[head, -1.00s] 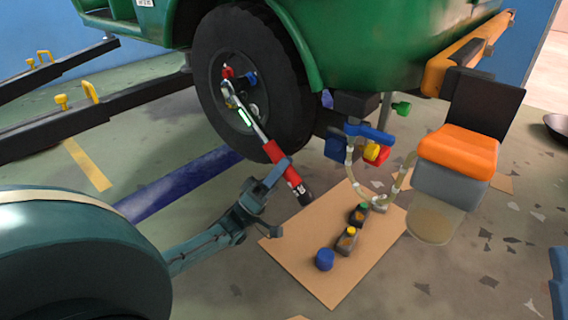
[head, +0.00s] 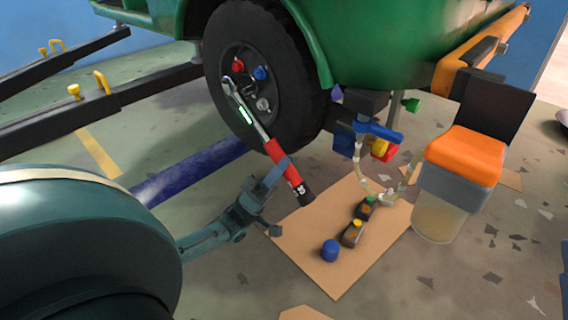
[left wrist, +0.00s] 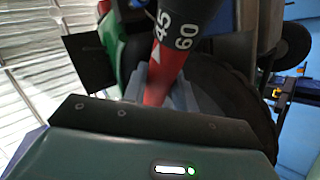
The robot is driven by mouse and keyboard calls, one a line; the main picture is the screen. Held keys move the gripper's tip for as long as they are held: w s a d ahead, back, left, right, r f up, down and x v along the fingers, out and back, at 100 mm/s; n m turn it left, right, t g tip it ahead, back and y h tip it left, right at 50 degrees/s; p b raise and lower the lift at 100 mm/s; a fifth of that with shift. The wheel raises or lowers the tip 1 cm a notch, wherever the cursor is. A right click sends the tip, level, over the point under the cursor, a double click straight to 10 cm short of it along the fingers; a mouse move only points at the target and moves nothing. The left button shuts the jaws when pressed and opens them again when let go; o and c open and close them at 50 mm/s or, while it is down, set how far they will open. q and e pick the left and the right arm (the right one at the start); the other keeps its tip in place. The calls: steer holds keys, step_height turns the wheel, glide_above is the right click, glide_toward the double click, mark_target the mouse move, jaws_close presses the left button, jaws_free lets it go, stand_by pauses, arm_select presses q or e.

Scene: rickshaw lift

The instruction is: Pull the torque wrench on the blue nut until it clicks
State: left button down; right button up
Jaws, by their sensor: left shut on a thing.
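The torque wrench (head: 276,152) has a red handle with a black end and a lit green display on its shaft. It slants from the wheel hub down to the right. My left gripper (head: 278,172) is shut on its red handle. The left wrist view shows the handle (left wrist: 158,88), marked 45 and 60, between the grey fingers. The blue nut (head: 260,73) is on the upper right of the hub, apart from the wrench head. The wrench head is at the hub's left side, below a red nut (head: 238,66); I cannot tell whether it is seated on anything. My right gripper is out of view.
The black wheel (head: 285,75) sits under the green rickshaw body (head: 370,40). A cardboard sheet (head: 300,245) with small bottles (head: 352,233) and a blue cap (head: 329,250) lies right of my gripper. An orange-topped container (head: 465,155) stands farther right. Dark lift arms (head: 60,120) extend at left.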

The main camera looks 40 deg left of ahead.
arm_select(q)
steer(key=shift+s+r, duration=0.1)
steer(key=shift+s, duration=0.05)
steer(key=s+p, duration=0.3)
steer(key=s, duration=0.4)
steer(key=shift+a+p, duration=0.3)
stand_by(0.7)
